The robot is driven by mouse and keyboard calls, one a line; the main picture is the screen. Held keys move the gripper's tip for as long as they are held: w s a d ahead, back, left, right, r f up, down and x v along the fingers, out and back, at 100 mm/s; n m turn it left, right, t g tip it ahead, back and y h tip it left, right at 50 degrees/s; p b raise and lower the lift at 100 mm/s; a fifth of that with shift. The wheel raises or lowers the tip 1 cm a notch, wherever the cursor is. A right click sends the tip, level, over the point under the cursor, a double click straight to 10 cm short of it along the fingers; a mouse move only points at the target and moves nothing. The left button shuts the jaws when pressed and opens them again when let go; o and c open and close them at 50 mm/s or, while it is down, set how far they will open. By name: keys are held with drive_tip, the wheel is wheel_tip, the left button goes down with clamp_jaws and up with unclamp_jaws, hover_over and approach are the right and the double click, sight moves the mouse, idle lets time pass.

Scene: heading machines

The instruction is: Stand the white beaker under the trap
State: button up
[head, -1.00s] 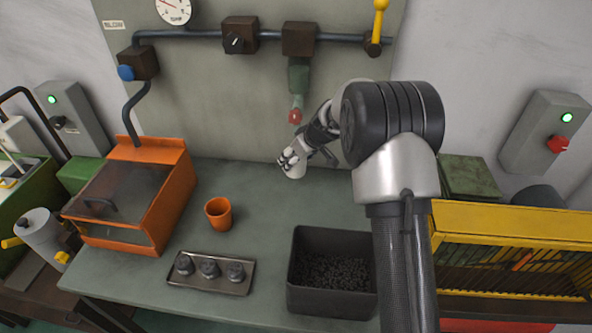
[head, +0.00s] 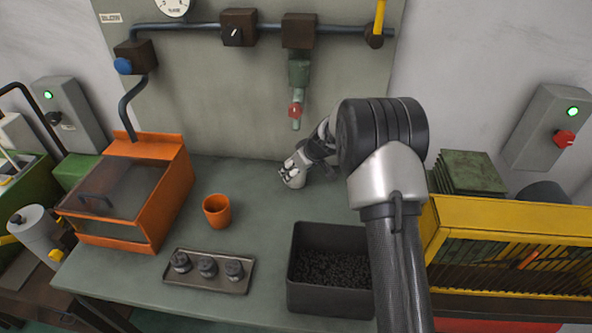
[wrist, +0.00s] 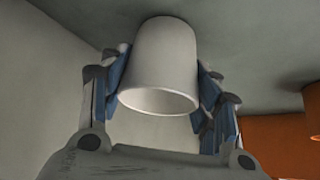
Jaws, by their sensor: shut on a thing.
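The white beaker (head: 293,182) is low over the back of the bench, below the trap. My gripper (head: 295,171) is shut on it. In the wrist view the beaker (wrist: 160,60) sits between the two blue-padded fingers (wrist: 160,85), with its open rim toward the camera. That view appears upside down, with the bench at the top. The beaker's base is at or very near the bench; I cannot tell if it touches. The trap (head: 299,72) is a green body on the wall pipe with a red knob and a short outlet below.
An orange cup (head: 217,211) stands left of my gripper. A tray (head: 208,284) with several dark parts lies in front. A dark bin (head: 330,311) of small pieces stands at the front right. An orange hooded box (head: 170,190) stands left. The bench between is clear.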

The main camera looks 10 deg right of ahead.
drive_tip(key=o, duration=1)
drive_tip(key=shift+f, duration=0.1)
drive_tip(key=shift+r+p, duration=0.4)
drive_tip(key=p+v, duration=0.2)
drive_tip(key=v, duration=1)
drive_tip(key=s+a+r+m, duration=0.1)
drive_tip(key=s+a+r, duration=0.1)
drive_tip(key=s+r, duration=0.6)
drive_tip(key=s+a+r+m, duration=0.1)
drive_tip(key=s+a+r, duration=0.2)
drive_tip(key=s+r, duration=0.5)
drive_tip(key=s+m+h, duration=0.1)
drive_tip(key=s, duration=0.7)
drive_tip(key=s+d+f+m+h, duration=0.1)
drive_tip(key=s, duration=0.7)
drive_tip(key=s+d+f+m+g+h, duration=0.1)
drive_tip(key=s, duration=0.8)
drive_tip(key=shift+s+f, duration=0.1)
